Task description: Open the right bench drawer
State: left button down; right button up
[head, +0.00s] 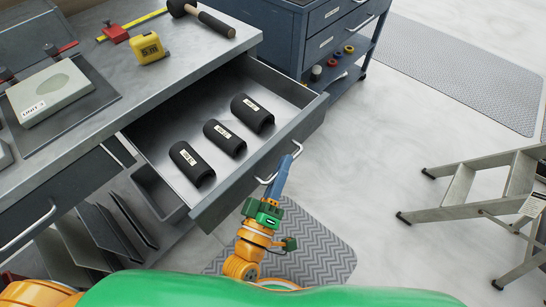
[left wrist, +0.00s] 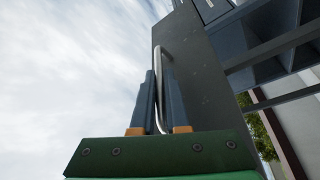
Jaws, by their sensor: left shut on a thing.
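The right bench drawer (head: 229,193) stands pulled out from the bench, and its inside shows. Three black sleeves with white labels lie in it, one of them nearest the front left (head: 192,164). Its bar handle (head: 297,149) runs along the drawer front. My left gripper (head: 281,172) is shut on this handle. In the left wrist view the two fingers (left wrist: 160,95) stand on either side of the metal handle (left wrist: 166,48), close to the grey drawer front (left wrist: 197,85). My right gripper is in neither view.
The bench top (head: 195,70) holds a hammer (head: 203,18), a yellow tape measure (head: 149,47) and a grey block (head: 50,93). A blue tool cart (head: 320,40) stands behind the drawer. A stepladder (head: 490,190) is at the right. Open floor lies between.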

pick_arm(q)
jog(key=shift+d, duration=0.15)
jog(key=c, duration=1.2)
grip_release()
jog(key=shift+s, duration=0.1)
jog(key=v, duration=0.7)
jog(key=shift+b, duration=0.45)
